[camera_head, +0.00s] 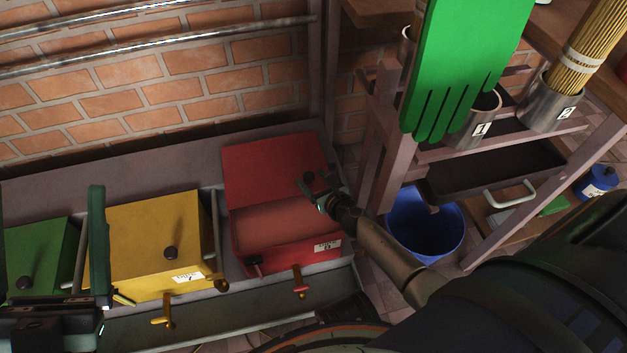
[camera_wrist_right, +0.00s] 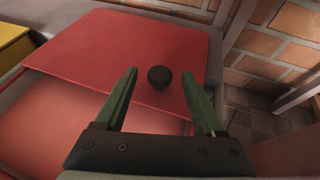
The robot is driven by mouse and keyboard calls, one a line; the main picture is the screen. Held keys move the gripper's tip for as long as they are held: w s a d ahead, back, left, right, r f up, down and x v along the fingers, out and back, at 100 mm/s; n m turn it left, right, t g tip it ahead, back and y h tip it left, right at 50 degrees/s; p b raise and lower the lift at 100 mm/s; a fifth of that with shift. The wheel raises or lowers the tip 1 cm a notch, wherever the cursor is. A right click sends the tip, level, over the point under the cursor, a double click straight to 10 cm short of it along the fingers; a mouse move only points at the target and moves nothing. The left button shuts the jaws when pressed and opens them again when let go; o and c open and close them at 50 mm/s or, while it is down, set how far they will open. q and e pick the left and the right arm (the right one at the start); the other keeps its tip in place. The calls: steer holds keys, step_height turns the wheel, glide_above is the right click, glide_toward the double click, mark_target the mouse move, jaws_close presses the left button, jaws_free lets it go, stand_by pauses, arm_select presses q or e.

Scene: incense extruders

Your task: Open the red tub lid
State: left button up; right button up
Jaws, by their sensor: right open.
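The red tub (camera_head: 290,258) stands at the right end of the row. Its red lid (camera_head: 262,165) is up at the back, leaving a pinkish inside in view at the front. In the right wrist view the lid (camera_wrist_right: 110,50) fills the upper middle, with a dark round knob (camera_wrist_right: 159,77) on it. My right gripper (camera_head: 308,184) is open at the lid's right side. In its wrist view the knob lies between and just beyond the spread fingers, with no grip on it. My left gripper (camera_head: 48,200) is open at the lower left, in front of the green and yellow tubs.
A yellow tub (camera_head: 150,240) and a green tub (camera_head: 38,255) stand left of the red one, both covered. A blue bucket (camera_head: 428,225) and a wooden shelf rack (camera_head: 385,150) are at the right. A brick wall (camera_head: 150,85) with metal rails closes off the back.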

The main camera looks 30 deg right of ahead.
steer(key=shift+c, duration=0.2)
jaws_close()
stand_by(0.3)
stand_by(0.8)
